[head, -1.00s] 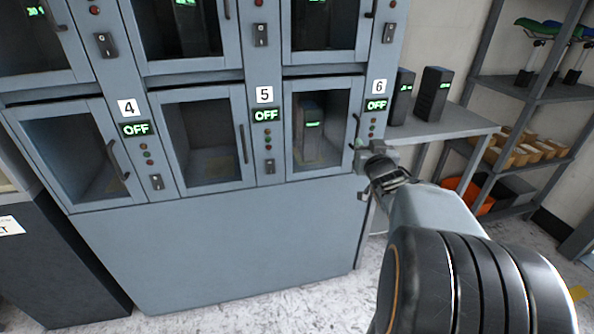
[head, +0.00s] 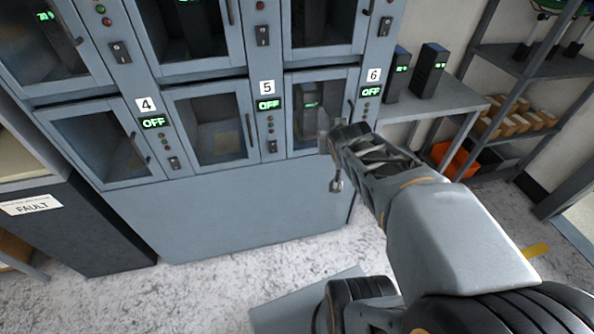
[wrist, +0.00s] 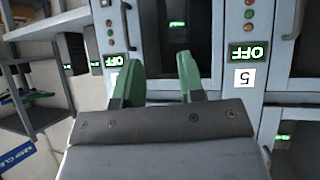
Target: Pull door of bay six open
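The door of bay six (head: 304,78) is the grey-framed glass door left of the "6" label (head: 374,75). It looks closed, with a dark upright handle (head: 351,110) at its right edge. A dark battery (head: 310,97) shows behind the glass. My gripper (head: 328,150) is in front of the door's lower part, below and left of the handle, and covers part of the frame. In the upside-down wrist view, my gripper (wrist: 158,75) has its two green fingers apart with nothing between them. The bay six door (wrist: 215,45) is beyond them, and its handle (wrist: 127,20) appears beyond the left finger.
Doors by the "4" (head: 146,104) and "5" (head: 267,87) labels are closed. A side bench (head: 440,100) with two dark batteries and a shelf rack (head: 520,70) stand right. A dark unit marked FAULT (head: 95,230) stands left. The floor ahead is clear.

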